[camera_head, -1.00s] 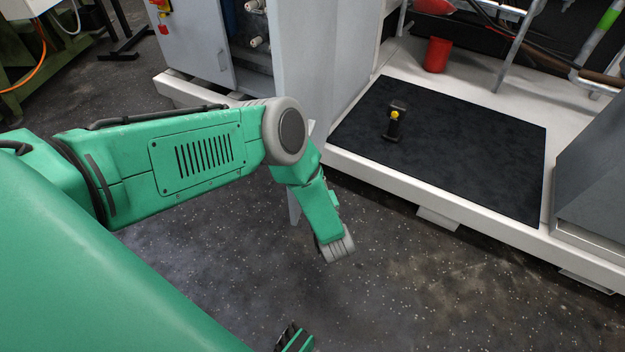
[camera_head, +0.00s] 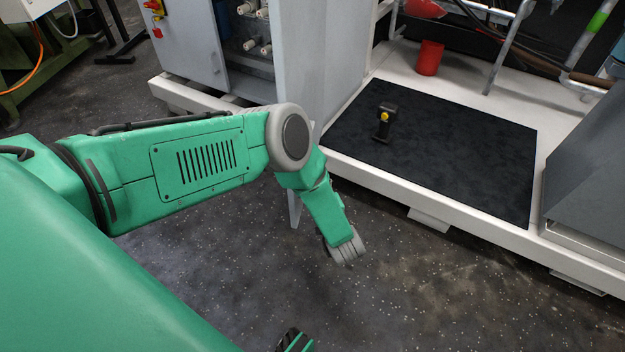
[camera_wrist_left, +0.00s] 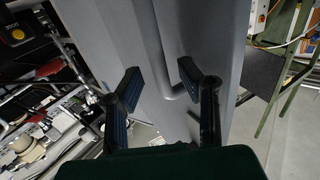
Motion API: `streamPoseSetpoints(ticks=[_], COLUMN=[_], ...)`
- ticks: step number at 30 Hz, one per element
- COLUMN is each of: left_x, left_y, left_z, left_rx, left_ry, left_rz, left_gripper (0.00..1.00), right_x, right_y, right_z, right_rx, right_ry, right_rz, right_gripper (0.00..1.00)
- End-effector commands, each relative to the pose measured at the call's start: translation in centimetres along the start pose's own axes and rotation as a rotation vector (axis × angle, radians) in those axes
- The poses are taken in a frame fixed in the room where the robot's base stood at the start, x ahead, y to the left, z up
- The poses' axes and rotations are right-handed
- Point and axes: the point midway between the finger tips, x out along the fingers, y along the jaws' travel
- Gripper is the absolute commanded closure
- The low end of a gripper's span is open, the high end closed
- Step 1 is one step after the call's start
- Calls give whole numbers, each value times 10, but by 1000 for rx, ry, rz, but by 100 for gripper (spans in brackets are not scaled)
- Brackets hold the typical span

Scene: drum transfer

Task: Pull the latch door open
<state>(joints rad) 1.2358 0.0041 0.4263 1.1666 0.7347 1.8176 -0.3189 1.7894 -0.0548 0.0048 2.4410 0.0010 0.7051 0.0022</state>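A tall grey panel (camera_wrist_left: 217,30), which looks like the latch door, fills the middle of the left wrist view. A thin grey bar handle (camera_wrist_left: 168,80) runs down its face. My left gripper (camera_wrist_left: 160,78) is open, its two black fingers apart in front of the panel. The handle shows between the fingers, close to the right-hand one; I cannot tell if they touch. A black and green gripper part (camera_head: 293,340), apparently my right gripper, shows at the bottom edge.
A white platform (camera_head: 470,215) with a black mat (camera_head: 450,150) lies to the right. A black and yellow handheld device (camera_head: 384,122) and a red cup (camera_head: 429,57) stand on it. A grey box (camera_head: 590,170) is at the right edge. Speckled floor (camera_head: 430,300) is open in front.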

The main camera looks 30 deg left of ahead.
Motion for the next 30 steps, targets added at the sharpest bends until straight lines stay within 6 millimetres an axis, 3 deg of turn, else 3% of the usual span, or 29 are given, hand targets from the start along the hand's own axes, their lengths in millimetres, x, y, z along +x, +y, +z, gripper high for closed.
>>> streamPoseSetpoints(ticks=[8,21,30], left_x=[-7,-96,-122], left_y=[0,2,1], left_z=[0,1,2], left_rx=[-2,1,2], left_ry=[0,1,1], left_rz=[1,3,0], left_gripper=[68,68,68], right_x=[-1,0,-1], right_y=[0,0,0], right_z=[1,1,1], right_rx=[0,0,0], right_ry=[3,3,3], right_rz=[1,0,1], right_gripper=[60,60,60])
